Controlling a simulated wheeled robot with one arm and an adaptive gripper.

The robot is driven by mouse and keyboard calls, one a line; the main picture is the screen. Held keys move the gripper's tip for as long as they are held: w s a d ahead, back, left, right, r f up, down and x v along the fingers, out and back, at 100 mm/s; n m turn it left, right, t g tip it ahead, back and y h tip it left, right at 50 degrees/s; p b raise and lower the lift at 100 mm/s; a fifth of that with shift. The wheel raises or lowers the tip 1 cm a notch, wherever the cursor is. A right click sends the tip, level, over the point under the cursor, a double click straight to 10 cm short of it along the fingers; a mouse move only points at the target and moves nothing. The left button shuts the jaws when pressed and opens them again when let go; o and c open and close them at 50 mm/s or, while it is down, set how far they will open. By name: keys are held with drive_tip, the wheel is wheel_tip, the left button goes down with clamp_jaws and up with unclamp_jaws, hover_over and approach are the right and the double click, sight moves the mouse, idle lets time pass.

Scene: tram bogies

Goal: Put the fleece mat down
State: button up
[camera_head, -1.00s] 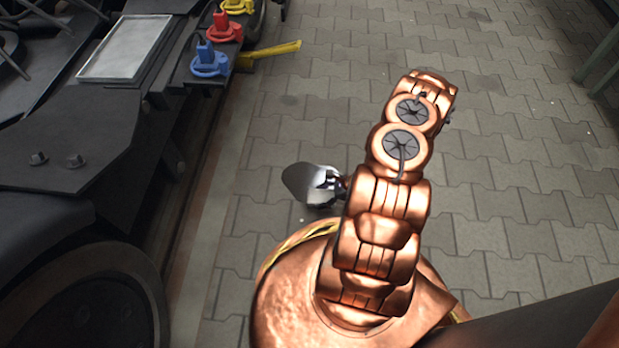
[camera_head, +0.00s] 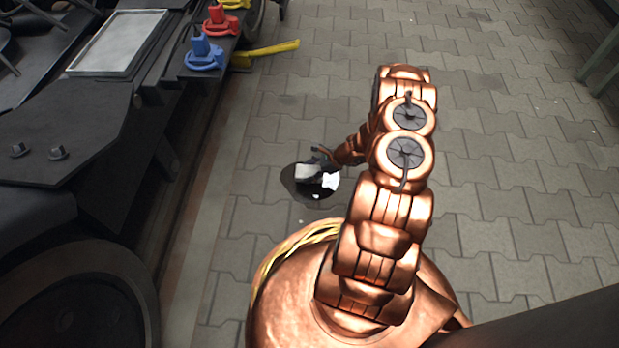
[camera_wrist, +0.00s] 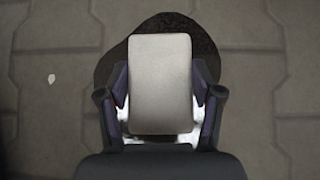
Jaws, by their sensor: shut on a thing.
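The fleece mat (camera_wrist: 160,85) is a pale grey, thick piece with rounded corners. My gripper (camera_wrist: 160,95) is shut on it, with a finger on each long side. In the head view the mat (camera_head: 308,173) appears small and pale between the fingers, low over a dark, glossy patch (camera_head: 298,193) on the paving. In the wrist view the dark patch (camera_wrist: 205,45) shows around the mat's far end and sides, with bright reflections near the fingers. The mat covers the patch's middle. I cannot tell whether the mat touches the floor.
On the left stands the dark bogie (camera_head: 60,130) with a wheel (camera_head: 70,300) and a framed tray (camera_head: 118,43). Blue (camera_head: 203,55), red (camera_head: 221,20) and yellow clamp-like pieces sit along its edge, and a yellow handle (camera_head: 272,50) juts out. The paving (camera_head: 500,180) to the right is clear.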

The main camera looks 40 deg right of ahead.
drive_tip(key=shift+s+f+b, duration=0.1)
drive_tip(key=shift+f+b, duration=0.75)
drive_tip(key=shift+f, duration=0.9)
drive_tip(key=o, duration=1.1)
drive_tip(key=shift+o, duration=0.2)
